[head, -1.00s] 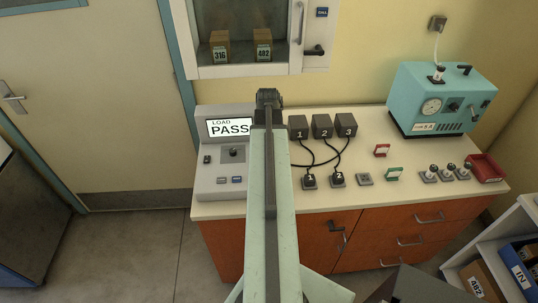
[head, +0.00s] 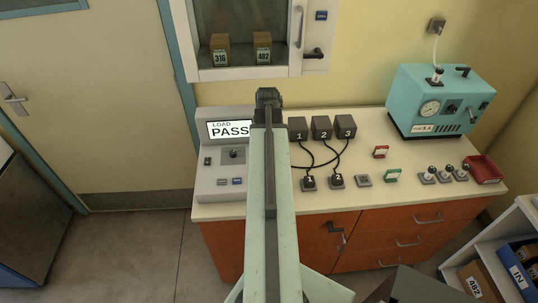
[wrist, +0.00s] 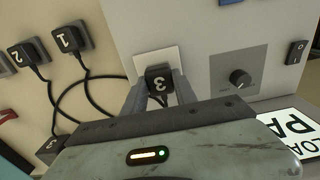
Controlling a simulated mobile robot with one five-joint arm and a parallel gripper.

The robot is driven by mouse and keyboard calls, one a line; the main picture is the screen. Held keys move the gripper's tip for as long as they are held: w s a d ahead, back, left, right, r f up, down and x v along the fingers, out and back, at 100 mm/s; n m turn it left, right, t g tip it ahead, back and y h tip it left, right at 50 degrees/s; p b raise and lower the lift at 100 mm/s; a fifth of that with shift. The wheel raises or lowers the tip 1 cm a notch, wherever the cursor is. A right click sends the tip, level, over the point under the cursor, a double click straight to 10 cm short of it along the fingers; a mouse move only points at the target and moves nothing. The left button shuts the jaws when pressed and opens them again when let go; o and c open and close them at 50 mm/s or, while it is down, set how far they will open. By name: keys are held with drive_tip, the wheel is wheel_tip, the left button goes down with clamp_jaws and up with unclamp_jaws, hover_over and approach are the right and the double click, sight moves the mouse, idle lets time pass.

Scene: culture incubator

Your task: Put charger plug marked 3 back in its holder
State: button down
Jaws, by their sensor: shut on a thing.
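The charger plug marked 3 (wrist: 158,84) is dark and sits against a white square plate (wrist: 157,56) on the grey load console in the wrist view. The jaws of my gripper (wrist: 159,92) are shut on its sides. I cannot tell whether it is seated in the plate. In the head view my arm hides this plug. Plug 1 (head: 309,182) and plug 2 (head: 337,180) stand in their holders on the bench. An empty grey holder (head: 363,180) lies to the right of plug 2.
The console screen (head: 229,129) reads LOAD PASS. Charger blocks 1 (head: 298,128), 2 (head: 321,127) and 3 (head: 345,126) stand behind the holders, with loose black cables between. Red (head: 381,152) and green (head: 393,176) framed cards, several knobbed pieces and a red tray (head: 484,169) lie to the right.

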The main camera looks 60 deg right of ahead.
drive_tip(key=shift+r+p, duration=2.2)
drive_tip(key=shift+r, duration=0.15)
wheel_tip(320, 180, down, 4)
drive_tip(key=b, duration=0.4)
drive_tip(key=shift+s+r+p, duration=0.1)
drive_tip(key=shift+r+p, duration=0.2)
